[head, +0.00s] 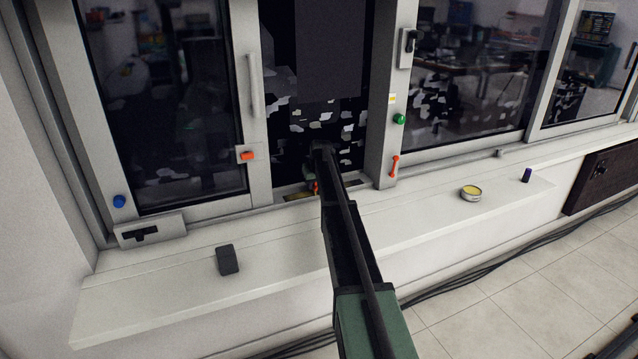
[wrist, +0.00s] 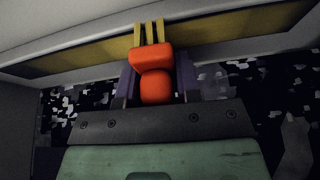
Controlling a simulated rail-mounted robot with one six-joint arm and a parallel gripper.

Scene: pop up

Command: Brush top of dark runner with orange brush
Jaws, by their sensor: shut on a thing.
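My gripper (head: 315,176) is inside the open middle window bay, at the end of my arm. In the wrist view, its two fingers (wrist: 156,75) are shut on the orange brush (wrist: 156,88). The brush's yellow bristles (wrist: 149,32) point away from the gripper and overlap a long strip with a yellowish-brown face and dark ends, seemingly the runner (wrist: 85,52). I cannot tell whether the bristles touch it. In the head view, only a bit of the brush (head: 316,187) shows beside the arm. The runner (head: 298,195) shows there at the bay's bottom, partly hidden by my arm.
A dark panel (head: 328,50) hangs in the bay's upper part. Glazed windows flank the bay. The pale sill (head: 290,245) holds a dark block (head: 228,260), a round yellow-topped tin (head: 471,193) and a small purple object (head: 526,175). An orange-red handle (head: 394,166) is on the right frame.

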